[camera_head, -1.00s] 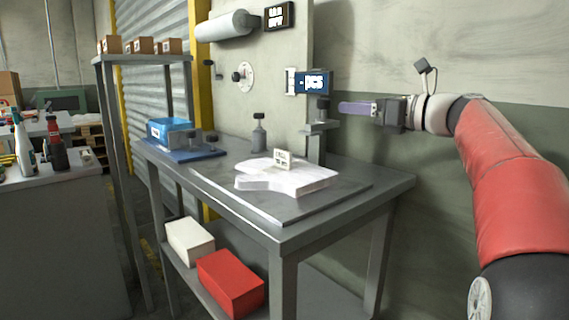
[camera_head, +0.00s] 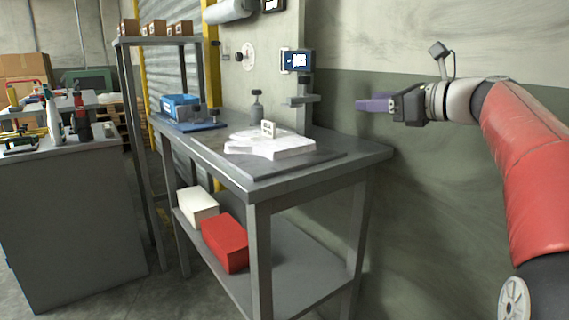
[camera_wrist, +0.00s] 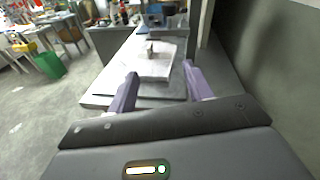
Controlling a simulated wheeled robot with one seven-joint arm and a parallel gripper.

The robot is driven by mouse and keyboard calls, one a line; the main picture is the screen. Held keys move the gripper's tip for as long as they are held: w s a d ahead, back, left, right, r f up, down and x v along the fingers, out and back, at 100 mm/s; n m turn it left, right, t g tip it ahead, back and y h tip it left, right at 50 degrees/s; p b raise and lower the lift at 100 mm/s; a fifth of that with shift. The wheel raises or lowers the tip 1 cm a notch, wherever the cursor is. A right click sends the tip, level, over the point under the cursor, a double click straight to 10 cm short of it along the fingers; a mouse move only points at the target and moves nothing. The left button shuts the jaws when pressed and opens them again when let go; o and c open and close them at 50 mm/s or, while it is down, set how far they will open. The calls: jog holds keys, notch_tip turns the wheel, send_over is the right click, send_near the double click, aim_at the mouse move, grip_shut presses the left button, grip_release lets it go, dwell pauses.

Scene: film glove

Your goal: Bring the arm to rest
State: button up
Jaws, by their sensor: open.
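My gripper (camera_head: 376,105) is held out in the air to the right of the grey workbench, near the wall in the head view. Its two purple fingers stand apart with nothing between them in the wrist view (camera_wrist: 158,92). My red-covered arm reaches in from the right edge of the head view. The workbench (camera_head: 345,160) carries a white glove-shaped piece (camera_head: 285,148) on a dark board, with a small white tag standing on it. The white piece also shows beyond the fingers in the wrist view (camera_wrist: 153,62).
A display (camera_head: 298,62) is mounted behind the bench. A grey cabinet (camera_head: 70,230) stands at left. The wall (camera_head: 440,200) is close on the right.

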jog(key=s+a+f+n+g+h, duration=0.2)
jog(key=s+a+f+n+h, duration=0.15)
jog(key=s+f+n, duration=0.35)
jog(key=s+a+f+n+g+h, duration=0.2)
jog(key=s+a+f+n, duration=0.2)
jog(key=s+f, duration=0.45)
jog(key=s+d+f+n+g+h, duration=0.1)
jog(key=s+d+f+n+h, duration=0.1)
jog(key=s+f+n, duration=0.5)
jog(key=s+d+f+n+g+h, duration=0.1)
jog(key=s+d+f+n+h, duration=0.1)
jog(key=s+f+n+h, duration=0.2)
jog(key=s+f+n, duration=0.3)
jog(key=s+f, duration=0.1)
jog(key=f, duration=0.3)
jog(key=shift+s+d+f, duration=0.2)
jog(key=shift+s+f, duration=0.05)
jog(key=shift+f, duration=0.15)
